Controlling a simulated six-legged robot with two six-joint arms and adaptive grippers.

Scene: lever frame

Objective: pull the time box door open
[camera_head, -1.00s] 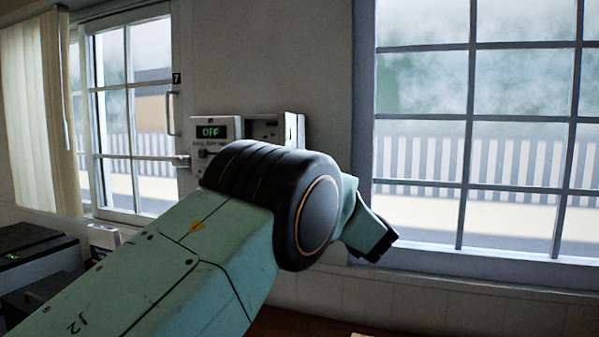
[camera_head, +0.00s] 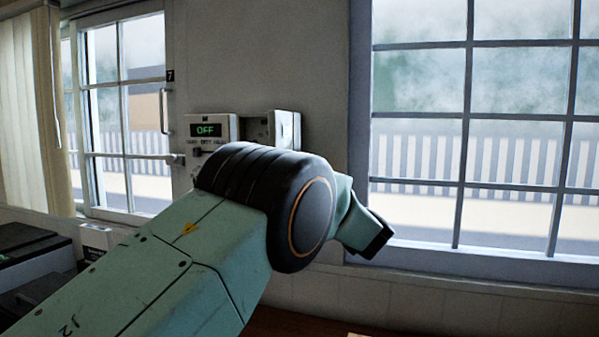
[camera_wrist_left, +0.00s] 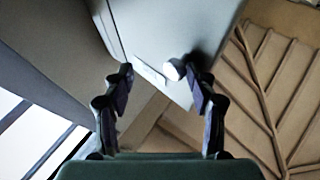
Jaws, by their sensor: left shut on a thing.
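The time box is the pale wall box (camera_head: 257,131) beside the unit with the green "OFF" display (camera_head: 206,130). Its recess shows, and a pale panel that looks like its door (camera_head: 287,130) stands at its right side. My left arm covers the lower part. In the left wrist view, my left gripper (camera_wrist_left: 160,78) has a finger on each side of a pale panel, which looks like the door (camera_wrist_left: 180,25). A round white knob (camera_wrist_left: 173,70) is close to the right finger. The gripper is shut on the door; the exact contact is unclear. My right gripper is not in view.
A large barred window (camera_head: 465,130) fills the right side. A glazed door (camera_head: 125,115) with a handle is at the left, near a pale curtain (camera_head: 28,110). A dark machine (camera_head: 35,265) stands at lower left.

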